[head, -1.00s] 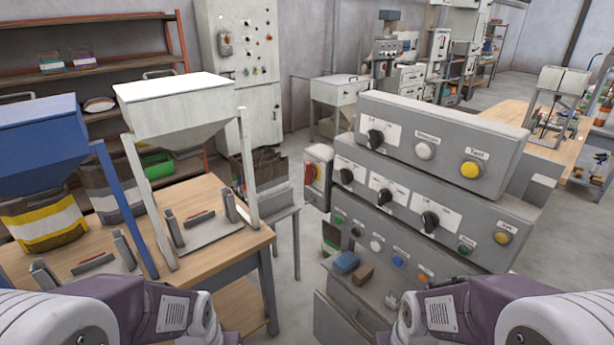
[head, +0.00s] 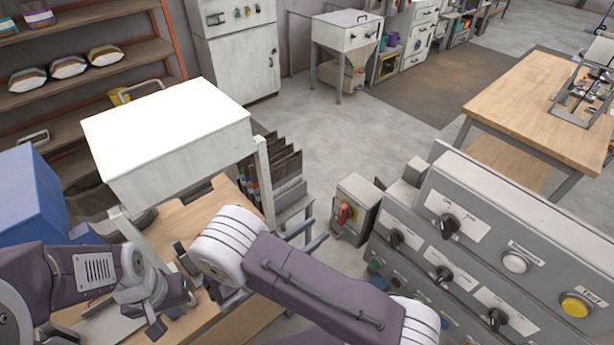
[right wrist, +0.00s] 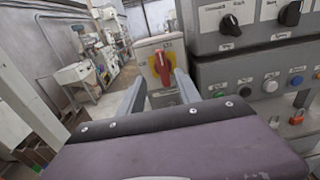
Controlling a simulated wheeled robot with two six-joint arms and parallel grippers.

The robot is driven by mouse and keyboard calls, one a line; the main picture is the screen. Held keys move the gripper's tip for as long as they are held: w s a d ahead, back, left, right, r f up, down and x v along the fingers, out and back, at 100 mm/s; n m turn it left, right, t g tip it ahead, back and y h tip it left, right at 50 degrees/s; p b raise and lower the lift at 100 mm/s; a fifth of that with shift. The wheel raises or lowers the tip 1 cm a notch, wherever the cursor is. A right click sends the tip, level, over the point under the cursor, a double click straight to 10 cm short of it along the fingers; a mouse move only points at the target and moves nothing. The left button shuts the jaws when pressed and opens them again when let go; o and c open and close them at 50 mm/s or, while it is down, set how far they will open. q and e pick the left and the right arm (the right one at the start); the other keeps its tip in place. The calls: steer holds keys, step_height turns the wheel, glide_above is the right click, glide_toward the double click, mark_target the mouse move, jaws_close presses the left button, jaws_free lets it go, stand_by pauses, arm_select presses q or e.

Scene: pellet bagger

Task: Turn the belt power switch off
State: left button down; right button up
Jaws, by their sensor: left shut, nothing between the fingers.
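A red rotary handle (head: 344,212) sits on a yellow plate on a small grey switch box (head: 356,190), left of the control console. In the right wrist view the red handle (right wrist: 161,66) stands roughly upright, straight ahead between my fingertips in the picture. The lettering on its box is too small to read. My right gripper (head: 307,236) is open and empty, its two fingers pointing at the handle from the left; they look apart from it. My left gripper (head: 170,318) is shut and empty, low over the wooden bench at the left.
The grey console (head: 470,240) with black knobs and coloured buttons stands right of the switch box. A white hopper (head: 170,130) and blue hopper (head: 35,200) stand over the wooden bench at left. A rack of dark sheets (head: 280,165) stands behind my right gripper. Open floor lies beyond.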

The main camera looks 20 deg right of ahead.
mark_target(340, 213)
steer(key=shift+t, duration=0.3)
steer(key=p+x, duration=0.1)
steer(key=x, duration=0.1)
steer(key=p+x, duration=0.1)
steer(key=x, duration=0.2)
steer(key=p+x, duration=0.1)
steer(key=x, duration=0.2)
steer(key=shift+d+r+p, duration=0.15)
steer(key=shift+r+p, duration=0.2)
steer(key=shift+p, duration=0.05)
steer(key=shift+d, duration=0.25)
steer(key=shift+s, duration=0.35)
steer(key=shift+c, duration=0.3)
arm_select(q)
steer(key=r, duration=0.2)
steer(key=s+r, duration=0.1)
steer(key=r, duration=0.1)
steer(key=shift+s+d+r, duration=0.1)
steer(key=shift+s+r, duration=0.05)
steer(key=shift+r, duration=0.15)
arm_select(e)
steer(key=shift+w, duration=0.1)
jaws_close()
